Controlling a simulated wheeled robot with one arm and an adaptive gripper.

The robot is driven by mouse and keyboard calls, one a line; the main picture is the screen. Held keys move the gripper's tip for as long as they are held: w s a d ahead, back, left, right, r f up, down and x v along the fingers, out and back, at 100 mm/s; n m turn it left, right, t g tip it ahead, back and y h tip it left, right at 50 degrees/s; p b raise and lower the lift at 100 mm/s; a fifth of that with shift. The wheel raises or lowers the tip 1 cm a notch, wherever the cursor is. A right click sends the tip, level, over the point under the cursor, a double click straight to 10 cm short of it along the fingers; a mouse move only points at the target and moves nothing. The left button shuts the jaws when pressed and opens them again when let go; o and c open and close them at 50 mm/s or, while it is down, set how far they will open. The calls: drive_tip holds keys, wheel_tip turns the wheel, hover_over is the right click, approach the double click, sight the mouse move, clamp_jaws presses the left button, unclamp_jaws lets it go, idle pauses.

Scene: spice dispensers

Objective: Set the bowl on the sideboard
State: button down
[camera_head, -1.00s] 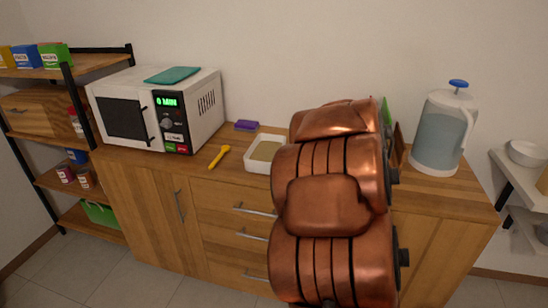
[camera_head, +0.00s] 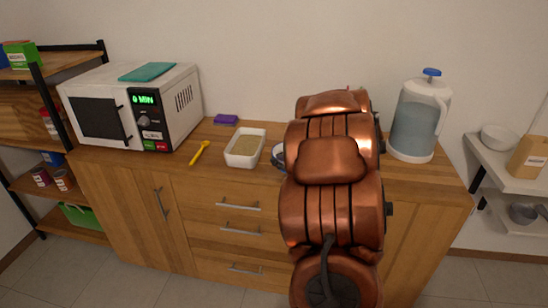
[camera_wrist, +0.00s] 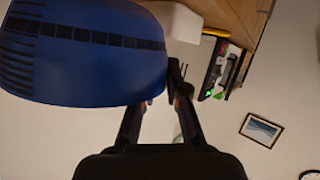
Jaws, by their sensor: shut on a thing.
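A blue bowl (camera_wrist: 85,60) with a dark patterned band fills the upper left of the wrist view. My gripper (camera_wrist: 162,90) is shut on its edge. In the head view only a small part of the bowl (camera_head: 278,155) shows, left of my copper arm, which hides the rest and my gripper. The wooden sideboard (camera_head: 115,185) stands against the wall. The bowl's visible edge appears over its top, right of the white dish; I cannot tell whether it touches the wood.
A shelf (camera_head: 500,175) at right holds a white bowl (camera_head: 499,138).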

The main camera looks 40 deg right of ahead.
sight(276, 150)
drive_tip(key=w+d, duration=0.1)
drive_tip(key=w, duration=0.1)
drive_tip(key=w+d, duration=0.1)
drive_tip(key=w, duration=0.1)
drive_tip(key=w+d+p, duration=0.1)
drive_tip(key=w+d, duration=0.1)
drive_tip(key=shift+w+f, duration=0.3)
drive_tip(key=shift+f, duration=1.7)
drive_tip(key=shift+f, duration=0.15)
drive_tip(key=c, duration=1.2)
unclamp_jaws()
drive_tip(key=v, duration=1.2)
drive_tip(key=shift+d+b, duration=0.1)
drive_tip(key=shift+b, duration=0.2)
